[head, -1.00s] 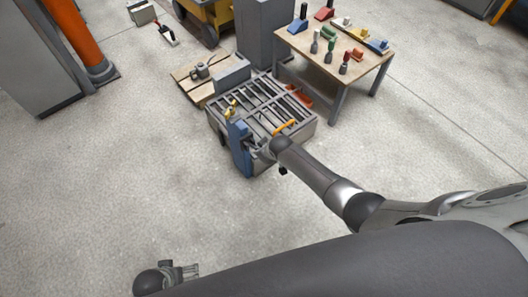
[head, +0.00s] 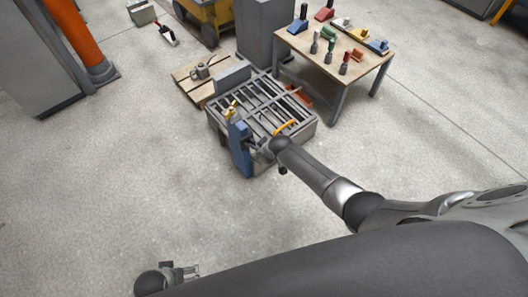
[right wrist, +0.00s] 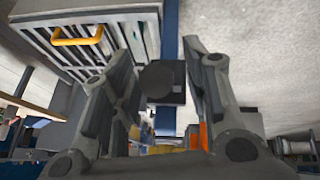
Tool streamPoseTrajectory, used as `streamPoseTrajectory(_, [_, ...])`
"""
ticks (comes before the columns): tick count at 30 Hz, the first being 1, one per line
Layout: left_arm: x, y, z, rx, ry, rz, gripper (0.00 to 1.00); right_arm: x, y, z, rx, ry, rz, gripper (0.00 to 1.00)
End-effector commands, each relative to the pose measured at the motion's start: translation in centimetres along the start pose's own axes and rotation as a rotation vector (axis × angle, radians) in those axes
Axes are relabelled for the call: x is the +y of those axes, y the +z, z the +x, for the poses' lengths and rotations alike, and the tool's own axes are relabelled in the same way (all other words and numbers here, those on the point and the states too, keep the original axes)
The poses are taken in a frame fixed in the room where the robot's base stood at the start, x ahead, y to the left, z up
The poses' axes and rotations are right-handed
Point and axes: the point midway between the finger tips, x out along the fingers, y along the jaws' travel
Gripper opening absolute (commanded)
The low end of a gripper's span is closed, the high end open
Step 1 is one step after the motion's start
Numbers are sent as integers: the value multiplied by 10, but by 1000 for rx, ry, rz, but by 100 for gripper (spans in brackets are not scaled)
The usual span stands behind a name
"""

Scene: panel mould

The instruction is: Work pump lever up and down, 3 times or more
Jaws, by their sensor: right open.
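The blue pump post (head: 239,148) stands at the near left corner of the grey slatted panel mould (head: 310,128). My right gripper (head: 262,151) is beside the post in the head view, partly hidden by my own wrist. In the right wrist view, my right gripper (right wrist: 160,95) is open, with its two fingers apart. A dark round knob (right wrist: 157,82) on a dark block, probably the lever's end, shows between the fingers, in front of blue parts. I cannot tell whether a finger touches it. My left gripper (head: 188,271) is low at the left, far from the pump, over bare floor.
A yellow handle (head: 286,127) sits on the mould. A wooden table (head: 345,75) with several coloured tools stands behind it at right. A wooden board (head: 190,88) with a metal item lies behind at left. The floor in front and at left is clear.

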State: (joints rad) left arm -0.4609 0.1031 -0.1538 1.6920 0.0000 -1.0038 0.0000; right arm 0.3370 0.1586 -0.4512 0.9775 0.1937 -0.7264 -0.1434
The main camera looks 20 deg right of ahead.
Motion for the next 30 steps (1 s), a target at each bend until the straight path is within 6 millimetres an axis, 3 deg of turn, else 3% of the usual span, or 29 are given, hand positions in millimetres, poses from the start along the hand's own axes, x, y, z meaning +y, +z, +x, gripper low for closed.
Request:
streamPoseTrajectory(8, [0,0,0,-1,1,0,96,0,0,-14,2,0,0,42])
streamPoseTrajectory(30, [0,0,0,0,0,0,96,0,0,-109,1,0,0,42])
